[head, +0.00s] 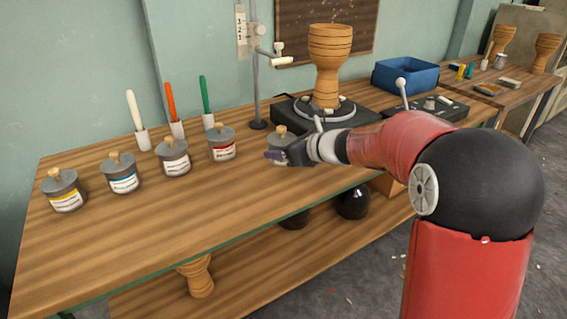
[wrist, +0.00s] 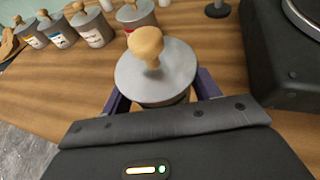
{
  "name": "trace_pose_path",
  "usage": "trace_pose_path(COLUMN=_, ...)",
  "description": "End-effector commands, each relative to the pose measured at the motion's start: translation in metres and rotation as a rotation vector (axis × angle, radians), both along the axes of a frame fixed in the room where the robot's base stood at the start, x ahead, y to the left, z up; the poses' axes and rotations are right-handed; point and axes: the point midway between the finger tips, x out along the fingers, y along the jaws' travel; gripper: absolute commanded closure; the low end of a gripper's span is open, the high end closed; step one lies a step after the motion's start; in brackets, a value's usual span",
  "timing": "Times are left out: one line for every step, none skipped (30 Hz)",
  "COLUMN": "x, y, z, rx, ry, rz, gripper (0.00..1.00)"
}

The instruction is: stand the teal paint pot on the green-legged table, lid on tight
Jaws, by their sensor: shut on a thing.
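My gripper (head: 276,156) is shut on a grey paint pot (head: 281,135) near the front edge of the long wooden table (head: 130,228). In the wrist view, this held pot (wrist: 155,76) stands upright between my purple fingers, with its grey lid and wooden knob on top. The lid looks level, but how tightly it sits cannot be told. The pot's label is hidden, so its colour does not show. Whether its base touches the table is hidden too. A green rail runs under this table's front edge.
Several lidded pots stand left, including yellow-labelled (head: 66,195), blue-labelled (head: 122,177) and red-labelled (head: 222,146) ones. Brushes stand behind them. A wooden goblet (head: 328,62) on a turntable and a blue bin (head: 405,77) are to the right. The front left tabletop is clear.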

Motion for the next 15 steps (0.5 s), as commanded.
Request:
trace_pose_path(x=0.0, y=0.0, z=-0.003, rx=0.002, ry=-0.001, rz=0.0, gripper=0.66)
trace_pose_path(x=0.0, y=0.0, z=-0.004, rx=0.002, ry=-0.001, rz=0.0, gripper=0.66)
trace_pose_path(x=0.0, y=0.0, z=-0.008, rx=0.001, ry=-0.001, rz=0.0, gripper=0.66)
trace_pose_path(x=0.0, y=0.0, z=-0.011, rx=0.002, ry=0.0, rz=0.001, gripper=0.66)
trace_pose_path(x=0.0, y=0.0, z=-0.016, rx=0.002, ry=0.002, rz=-0.001, gripper=0.66)
trace_pose_path(x=0.0, y=0.0, z=-0.023, rx=0.001, ry=0.004, rz=-0.001, gripper=0.66)
trace_pose_path(x=0.0, y=0.0, z=-0.028, rx=0.002, ry=0.004, rz=-0.001, gripper=0.66)
trace_pose_path(x=0.0, y=0.0, z=-0.032, rx=0.002, ry=0.004, rz=-0.001, gripper=0.66)
trace_pose_path(x=0.0, y=0.0, z=-0.038, rx=0.003, ry=0.003, rz=-0.001, gripper=0.66)
trace_pose_path(x=0.0, y=0.0, z=-0.041, rx=0.001, ry=0.003, rz=0.0, gripper=0.66)
trace_pose_path(x=0.0, y=0.0, z=-0.044, rx=0.001, ry=0.002, rz=0.0, gripper=0.66)
trace_pose_path(x=0.0, y=0.0, z=-0.046, rx=0.001, ry=0.0, rz=0.0, gripper=0.66)
trace_pose_path(x=0.0, y=0.0, z=-0.047, rx=0.001, ry=-0.001, rz=-0.001, gripper=0.66)
trace_pose_path(x=0.0, y=0.0, z=-0.047, rx=0.001, ry=-0.002, rz=0.0, gripper=0.66)
trace_pose_path(x=0.0, y=0.0, z=-0.047, rx=0.001, ry=-0.002, rz=0.0, gripper=0.66)
